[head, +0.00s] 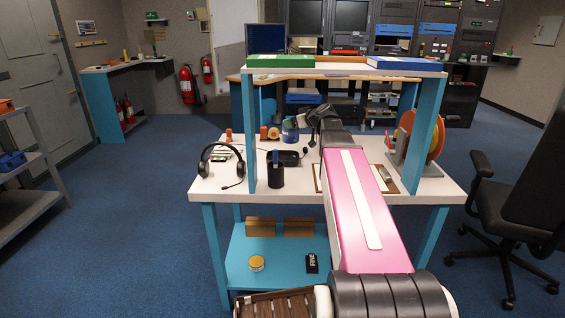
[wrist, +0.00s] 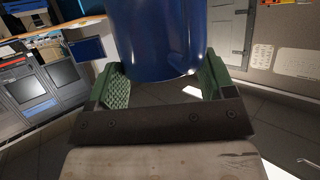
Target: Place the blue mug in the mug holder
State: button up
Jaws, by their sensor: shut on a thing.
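The blue mug (wrist: 165,38) fills the top middle of the wrist view, between the two green-padded fingers of my gripper (wrist: 158,85). My gripper is shut on it. In the head view my arm reaches over the white console table, and a blue rounded thing (head: 290,132), seemingly the mug, shows at its far end. My fingers are mostly hidden there by my own wrist. A dark, shallow holder-like piece (head: 288,158) lies on the table just nearer; I cannot tell whether it is the mug holder.
A black cup with a blue item (head: 277,176) and a headset (head: 221,164) stand on the table (head: 218,190). An orange cable reel (head: 424,138) is at the right. An overhead shelf (head: 345,68) on blue posts spans the table. A black chair (head: 515,190) stands to the right.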

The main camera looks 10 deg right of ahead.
jog(key=shift+d+r+n+g+y, duration=0.25)
jog(key=shift+d+n+g+y, duration=0.3)
jog(key=shift+n+y, duration=0.2)
jog(key=s+d+r+n+g+y, duration=0.3)
jog(key=d+r+n+g+y, duration=0.15)
jog(key=n+g, duration=0.25)
send_over(285, 139)
jog(key=s+a, duration=0.1)
jog(key=s, duration=0.5)
notch_tip(285, 139, down, 6)
jog(key=shift+n+g, duration=0.35)
jog(key=shift+n, duration=0.1)
jog(key=shift+w+f, duration=0.15)
jog(key=shift+f, duration=2.05)
jog(key=o, duration=1.4)
jog(key=v, duration=1.2)
jog(key=shift+r, duration=0.15)
